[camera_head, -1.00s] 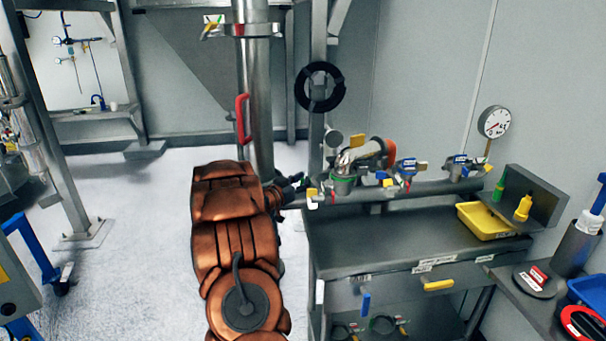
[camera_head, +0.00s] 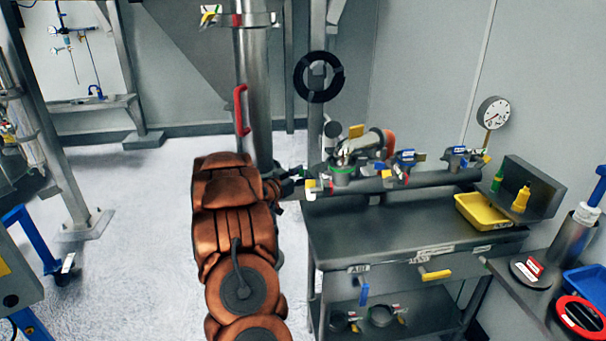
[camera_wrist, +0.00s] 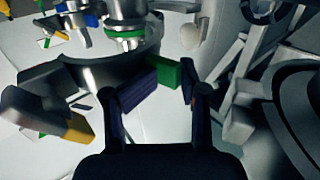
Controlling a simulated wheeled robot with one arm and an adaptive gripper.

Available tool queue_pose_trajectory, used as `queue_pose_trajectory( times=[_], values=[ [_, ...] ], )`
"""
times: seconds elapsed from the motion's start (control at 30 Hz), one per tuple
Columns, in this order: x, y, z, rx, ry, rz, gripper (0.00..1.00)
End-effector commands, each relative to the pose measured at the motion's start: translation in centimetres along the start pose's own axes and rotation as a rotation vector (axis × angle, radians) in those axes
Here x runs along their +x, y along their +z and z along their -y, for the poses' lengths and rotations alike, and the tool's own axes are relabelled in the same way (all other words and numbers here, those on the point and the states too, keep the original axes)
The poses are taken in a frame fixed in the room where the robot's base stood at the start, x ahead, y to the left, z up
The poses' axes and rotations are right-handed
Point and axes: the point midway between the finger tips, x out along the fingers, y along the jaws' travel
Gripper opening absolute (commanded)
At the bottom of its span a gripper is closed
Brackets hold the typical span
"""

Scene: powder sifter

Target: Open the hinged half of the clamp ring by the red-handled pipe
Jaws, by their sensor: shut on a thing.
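The pipe (camera_head: 254,70) stands upright at centre in the head view, with a red handle (camera_head: 240,110) on its left side. My gripper (camera_head: 294,181) reaches low beside it, at the left end of the bench piping. In the wrist view, a dark grey curved ring body (camera_wrist: 100,76) lies just ahead, with a green block (camera_wrist: 167,72) and a yellow-ended block (camera_wrist: 77,128) at its edge. My gripper (camera_wrist: 168,88) is shut on the green block, which sits between its fingertips. Whether the ring's hinged half is open or closed is unclear. My arm hides the pipe's lower part.
Valves and fittings (camera_head: 355,160) line the back of the bench (camera_head: 400,235) right of my gripper. A yellow tray (camera_head: 484,211) sits farther right.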

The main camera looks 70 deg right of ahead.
Motion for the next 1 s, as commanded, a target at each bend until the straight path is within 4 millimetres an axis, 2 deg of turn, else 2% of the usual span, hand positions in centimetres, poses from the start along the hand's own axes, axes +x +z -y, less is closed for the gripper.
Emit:
queue_pose_trajectory(
  times=[0.27, 0.7, 1.0],
  values=[
    [-1.3, -0.4, 0.2, 0.003, -0.004, -0.006, 0.36],
    [-8.2, -0.2, 0.1, 0.003, -0.003, -0.001, 0.36],
    [-11.4, 0.1, 0.0, -0.001, -0.001, 0.002, 0.36]
  ],
)
